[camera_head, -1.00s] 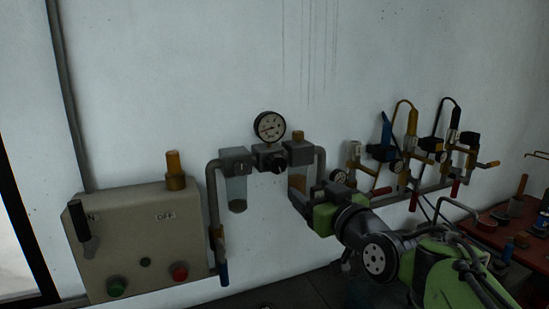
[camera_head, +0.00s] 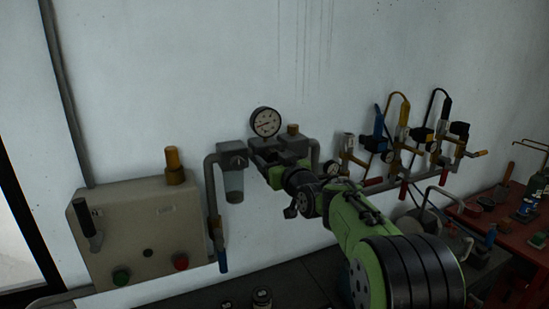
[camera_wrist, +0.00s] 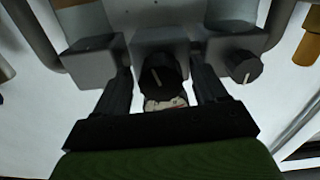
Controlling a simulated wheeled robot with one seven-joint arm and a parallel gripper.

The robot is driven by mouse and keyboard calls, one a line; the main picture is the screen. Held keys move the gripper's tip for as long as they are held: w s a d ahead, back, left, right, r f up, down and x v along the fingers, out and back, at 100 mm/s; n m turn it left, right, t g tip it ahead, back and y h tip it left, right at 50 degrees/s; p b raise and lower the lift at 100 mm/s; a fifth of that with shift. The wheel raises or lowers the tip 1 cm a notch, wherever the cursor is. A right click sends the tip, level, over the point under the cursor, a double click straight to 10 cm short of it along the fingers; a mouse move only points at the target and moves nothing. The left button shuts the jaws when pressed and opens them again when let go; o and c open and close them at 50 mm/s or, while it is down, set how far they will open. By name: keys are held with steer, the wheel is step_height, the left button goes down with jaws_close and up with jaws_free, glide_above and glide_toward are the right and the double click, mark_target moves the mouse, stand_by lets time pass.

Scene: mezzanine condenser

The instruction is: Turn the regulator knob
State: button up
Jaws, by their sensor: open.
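The regulator knob (camera_wrist: 163,76), black with a pale pointer line, sits at the middle of the wrist view on a grey regulator body (camera_wrist: 160,38). My gripper (camera_wrist: 162,68) is open, with one dark finger on each side of this knob. I cannot tell whether either finger touches it. In the head view my gripper (camera_head: 262,157) is at the regulator, just below the round gauge (camera_head: 265,121), and hides the knob there.
A second black knob (camera_wrist: 243,65) is just right of my fingers in the wrist view. A clear-bowled filter (camera_head: 233,172) and pipes flank the regulator. A control box (camera_head: 140,230) is at left; hand valves (camera_head: 405,140) and a red table (camera_head: 485,225) are at right.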

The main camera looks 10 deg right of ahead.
steer(key=shift+s, duration=0.15)
steer(key=shift+c, duration=0.7)
steer(key=c, duration=0.9)
steer(key=shift+m, duration=0.3)
steer(key=m+b, duration=0.2)
steer(key=m, duration=0.2)
steer(key=shift+f+m, duration=0.15)
steer(key=shift+m, duration=0.25)
steer(key=m+b, duration=0.1)
steer(key=m, duration=1)
steer(key=shift+m, duration=0.3)
steer(key=m, duration=0.5)
steer(key=shift+m, duration=0.3)
